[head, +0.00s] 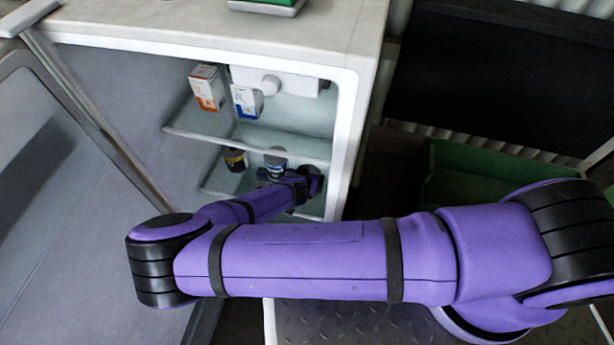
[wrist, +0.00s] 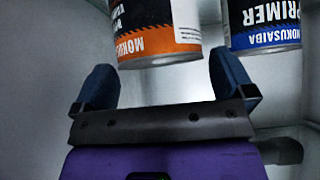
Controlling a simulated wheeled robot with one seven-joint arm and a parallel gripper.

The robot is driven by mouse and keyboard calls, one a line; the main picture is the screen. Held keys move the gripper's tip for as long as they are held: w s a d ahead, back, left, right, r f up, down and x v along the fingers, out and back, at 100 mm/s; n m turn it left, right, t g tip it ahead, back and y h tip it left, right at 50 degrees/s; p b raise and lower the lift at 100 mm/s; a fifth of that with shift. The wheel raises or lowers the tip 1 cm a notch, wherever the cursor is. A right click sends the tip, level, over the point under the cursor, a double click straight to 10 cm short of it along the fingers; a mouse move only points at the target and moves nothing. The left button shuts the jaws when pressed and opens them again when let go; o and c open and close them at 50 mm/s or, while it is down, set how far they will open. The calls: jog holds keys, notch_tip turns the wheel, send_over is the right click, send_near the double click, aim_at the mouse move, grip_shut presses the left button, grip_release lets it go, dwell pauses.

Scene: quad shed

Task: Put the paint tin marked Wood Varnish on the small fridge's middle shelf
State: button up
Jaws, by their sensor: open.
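The small fridge (head: 345,150) stands open.
An orange-and-white box (head: 207,88) and a blue-and-white box (head: 246,101) stand on the upper glass shelf (head: 270,141). The open fridge door (head: 60,210) fills the left. A green crate (head: 480,175) is at right. My forearm crosses before the fridge.

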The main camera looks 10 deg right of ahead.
jog(key=v, duration=0.9)
jog(key=shift+s+r, duration=0.25)
jog(key=shift+a, duration=0.1)
